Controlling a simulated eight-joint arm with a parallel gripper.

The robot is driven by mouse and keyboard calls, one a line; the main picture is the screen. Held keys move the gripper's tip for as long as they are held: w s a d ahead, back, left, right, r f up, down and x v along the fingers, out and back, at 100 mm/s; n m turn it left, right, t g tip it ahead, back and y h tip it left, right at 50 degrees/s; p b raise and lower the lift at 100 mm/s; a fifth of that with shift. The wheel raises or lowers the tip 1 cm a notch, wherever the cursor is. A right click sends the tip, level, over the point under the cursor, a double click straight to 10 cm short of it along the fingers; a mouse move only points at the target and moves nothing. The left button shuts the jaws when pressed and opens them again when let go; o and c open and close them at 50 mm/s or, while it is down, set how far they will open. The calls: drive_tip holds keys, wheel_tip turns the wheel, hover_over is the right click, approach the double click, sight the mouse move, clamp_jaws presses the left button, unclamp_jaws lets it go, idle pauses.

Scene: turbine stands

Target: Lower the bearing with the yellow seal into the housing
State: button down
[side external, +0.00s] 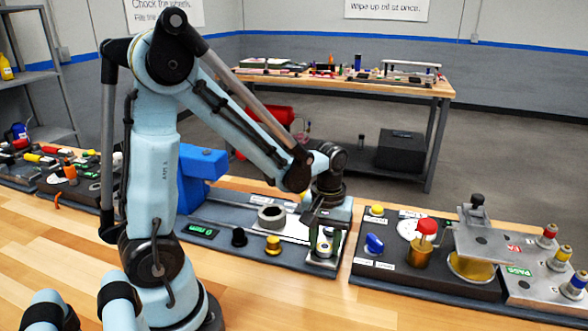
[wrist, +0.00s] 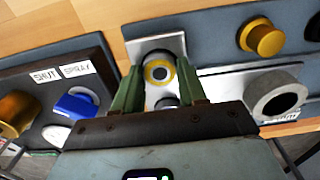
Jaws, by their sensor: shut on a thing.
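The bearing with the yellow seal (wrist: 159,73) is a pale ring with a yellow band around a dark centre. It sits between my gripper's fingertips (wrist: 158,68) in the wrist view, over a light metal holder (wrist: 165,44). In the side external view my gripper (side external: 325,238) points down and is shut on the bearing (side external: 325,248), low at the board's right end. I cannot tell whether the bearing still touches the holder. A second round part (wrist: 167,103) is partly hidden by my gripper. The housing, a thick grey open ring (wrist: 255,93), stands apart on a pale plate; it also shows in the side external view (side external: 270,224).
A black knob (side external: 238,237) and a yellow knob (side external: 273,245) stand along the board's front edge. A blue block (side external: 201,165) rises behind its left end. The right board carries a blue knob (side external: 374,243) and a red-topped yellow part (side external: 425,240). Bare wood lies in front.

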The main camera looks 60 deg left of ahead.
drive_tip(key=shift+r, duration=1.15)
drive_tip(key=shift+r, duration=2.85)
drive_tip(key=s+a+n, duration=0.2)
drive_tip(key=a, duration=0.6)
drive_tip(key=r+n, duration=0.1)
drive_tip(key=n, duration=0.1)
hover_over(272, 212)
drive_tip(key=shift+n, duration=0.3)
drive_tip(key=shift+f, duration=2.65)
drive_tip(key=shift+f, duration=0.45)
